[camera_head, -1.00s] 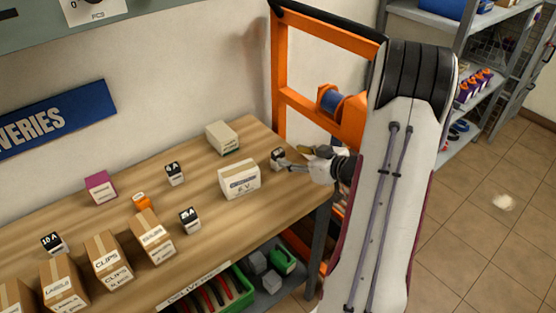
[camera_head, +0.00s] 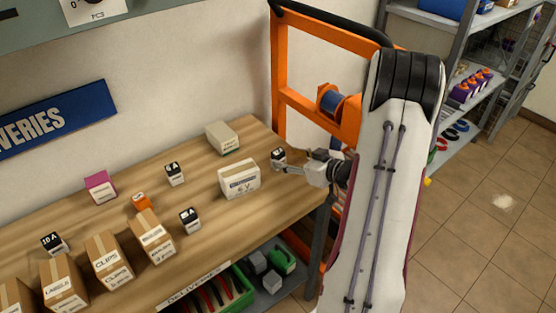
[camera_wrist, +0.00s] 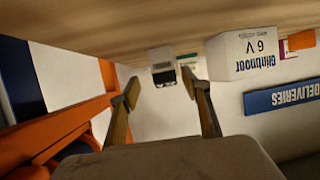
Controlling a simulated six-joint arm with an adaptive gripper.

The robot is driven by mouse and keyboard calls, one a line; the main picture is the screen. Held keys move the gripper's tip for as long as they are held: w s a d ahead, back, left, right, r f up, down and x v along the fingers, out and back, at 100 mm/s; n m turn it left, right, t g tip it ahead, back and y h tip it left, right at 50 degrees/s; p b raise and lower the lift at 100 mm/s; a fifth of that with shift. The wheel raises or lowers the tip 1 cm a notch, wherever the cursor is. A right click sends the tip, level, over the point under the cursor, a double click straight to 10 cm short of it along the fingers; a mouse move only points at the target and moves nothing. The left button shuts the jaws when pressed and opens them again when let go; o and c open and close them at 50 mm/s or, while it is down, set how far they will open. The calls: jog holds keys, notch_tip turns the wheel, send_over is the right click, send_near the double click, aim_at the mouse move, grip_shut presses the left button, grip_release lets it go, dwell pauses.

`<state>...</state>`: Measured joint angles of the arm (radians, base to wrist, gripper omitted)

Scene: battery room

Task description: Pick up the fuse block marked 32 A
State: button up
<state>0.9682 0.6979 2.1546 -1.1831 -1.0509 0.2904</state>
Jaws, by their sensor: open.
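A small fuse block (camera_head: 278,155) with a black top and white sides stands near the right end of the wooden table; its marking is not readable. My gripper (camera_head: 281,165) is open beside it. In the wrist view the same block (camera_wrist: 163,66) shows upside down, between and just beyond the open fingertips (camera_wrist: 160,86), with a gap on both sides. Other similar blocks stand to the left: one marked 10 A (camera_head: 54,243), one at the back (camera_head: 174,173) and one nearer the front (camera_head: 190,220), whose markings I cannot read surely. No 32 A marking is legible.
A white 6 V box (camera_head: 239,180) stands just left of the block, also close in the wrist view (camera_wrist: 248,54). A pale box (camera_head: 222,137) is behind. Cardboard boxes (camera_head: 109,260), a magenta box (camera_head: 100,187) and an orange item (camera_head: 140,202) stand further left. An orange frame (camera_head: 280,75) rises behind the table.

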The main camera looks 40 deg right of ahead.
aim_at(281, 157)
jog(key=shift+w+a, duration=0.1)
jog(key=shift+w, duration=0.1)
jog(key=shift+a+x, duration=0.15)
jog(key=shift+x, duration=0.8)
jog(key=shift+a+x, duration=0.15)
jog(key=shift+x, duration=0.8)
jog(key=shift+w+f, duration=0.2)
jog(key=shift+w, duration=0.3)
jog(key=c, duration=1.3)
